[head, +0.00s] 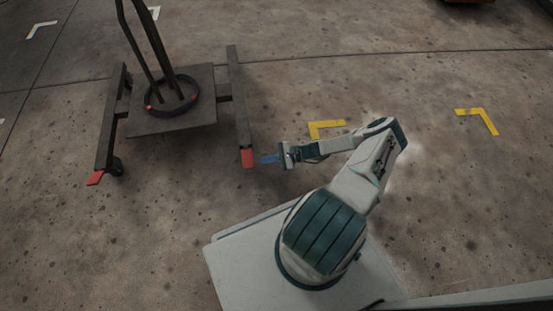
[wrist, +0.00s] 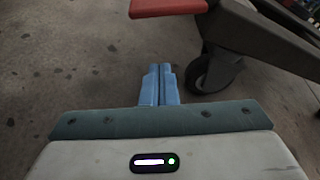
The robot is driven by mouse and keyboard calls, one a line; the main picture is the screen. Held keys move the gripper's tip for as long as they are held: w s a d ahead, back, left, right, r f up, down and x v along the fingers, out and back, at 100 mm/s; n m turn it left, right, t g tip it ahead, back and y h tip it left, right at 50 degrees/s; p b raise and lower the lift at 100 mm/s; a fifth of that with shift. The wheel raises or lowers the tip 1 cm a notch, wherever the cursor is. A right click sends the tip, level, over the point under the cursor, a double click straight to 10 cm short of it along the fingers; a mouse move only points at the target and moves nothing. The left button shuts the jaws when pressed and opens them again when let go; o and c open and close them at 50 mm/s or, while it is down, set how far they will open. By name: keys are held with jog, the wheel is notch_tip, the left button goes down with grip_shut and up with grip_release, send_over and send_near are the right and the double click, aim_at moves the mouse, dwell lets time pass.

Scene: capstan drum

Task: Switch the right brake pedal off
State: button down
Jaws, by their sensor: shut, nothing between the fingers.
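The right brake pedal (head: 248,158) is a red tab on the near end of the stand's right dark beam (head: 240,100). In the wrist view the red pedal (wrist: 167,7) shows at the top edge, partly cut off, beyond my fingertips. My gripper (head: 264,159) is just right of the pedal. Its blue fingers (wrist: 160,68) are together with nothing between them. A small gap seems to lie between fingertips and pedal; contact cannot be judged for sure. Whether the pedal is up or down is not clear.
A second red pedal (head: 96,178) is on the left beam (head: 112,120). A caster wheel (wrist: 213,72) stands under the right beam. The square plate (head: 170,125) carries a dark ring and posts. Yellow floor marks (head: 327,127) lie on open concrete to the right.

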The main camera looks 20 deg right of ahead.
aim_at(247, 156)
jog(key=b+x, duration=0.1)
jog(key=x, duration=0.3)
jog(key=shift+a+f, duration=0.1)
jog(key=shift+f, duration=0.1)
jog(key=shift+s+r, duration=0.25)
jog(key=shift+r, duration=0.35)
jog(key=shift+s+r, duration=0.25)
jog(key=shift+r, duration=0.35)
jog(key=shift+s+r, duration=0.4)
jog(key=shift+r, duration=0.45)
jog(key=shift+s+r, duration=0.1)
jog(key=shift+r, duration=0.05)
